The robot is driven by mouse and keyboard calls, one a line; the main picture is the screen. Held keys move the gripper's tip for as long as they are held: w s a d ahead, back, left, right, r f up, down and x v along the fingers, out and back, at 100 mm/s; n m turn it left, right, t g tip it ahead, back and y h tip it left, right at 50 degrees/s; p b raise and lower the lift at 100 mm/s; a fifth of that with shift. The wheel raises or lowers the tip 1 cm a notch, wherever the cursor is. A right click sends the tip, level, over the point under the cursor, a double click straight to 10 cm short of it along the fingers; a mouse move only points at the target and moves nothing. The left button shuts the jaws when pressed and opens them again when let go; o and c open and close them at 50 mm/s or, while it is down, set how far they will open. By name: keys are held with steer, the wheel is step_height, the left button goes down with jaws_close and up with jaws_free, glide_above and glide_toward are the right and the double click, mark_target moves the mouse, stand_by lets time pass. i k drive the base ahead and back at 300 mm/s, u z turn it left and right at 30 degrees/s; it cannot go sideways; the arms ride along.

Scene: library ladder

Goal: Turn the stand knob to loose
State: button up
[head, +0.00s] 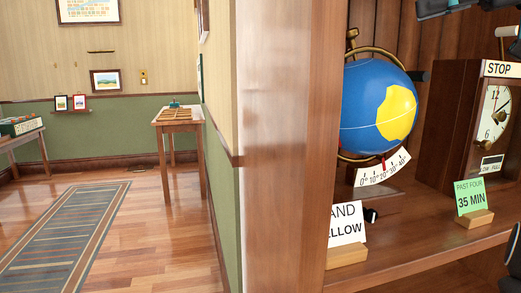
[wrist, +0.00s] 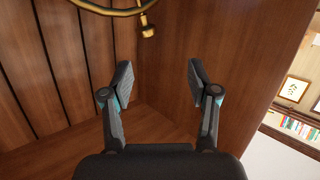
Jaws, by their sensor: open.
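A blue globe with a yellow patch (head: 378,108) stands in a wooden niche in the head view, in a brass ring. A brass knob (head: 352,34) tops the ring. A white degree scale (head: 383,169) with a red pointer sits below the globe. A small black knob-like part (head: 371,215) shows low at the stand, partly behind a card; its setting cannot be read. In the wrist view, part of the brass ring (wrist: 105,10) and a brass knob (wrist: 147,31) lie beyond my gripper (wrist: 160,78). My gripper is open and empty, its fingers apart from the brass parts.
A white card reading "AND / ELLOW" (head: 347,224) stands in front of the globe. A green "PAST FOUR 35 MIN" card (head: 470,197) and a wooden clock (head: 490,115) marked STOP stand right. A wooden post (head: 290,150) borders the niche's left; open floor lies beyond.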

mark_target(370, 216)
steer(key=k, duration=0.9)
steer(key=u, duration=0.05)
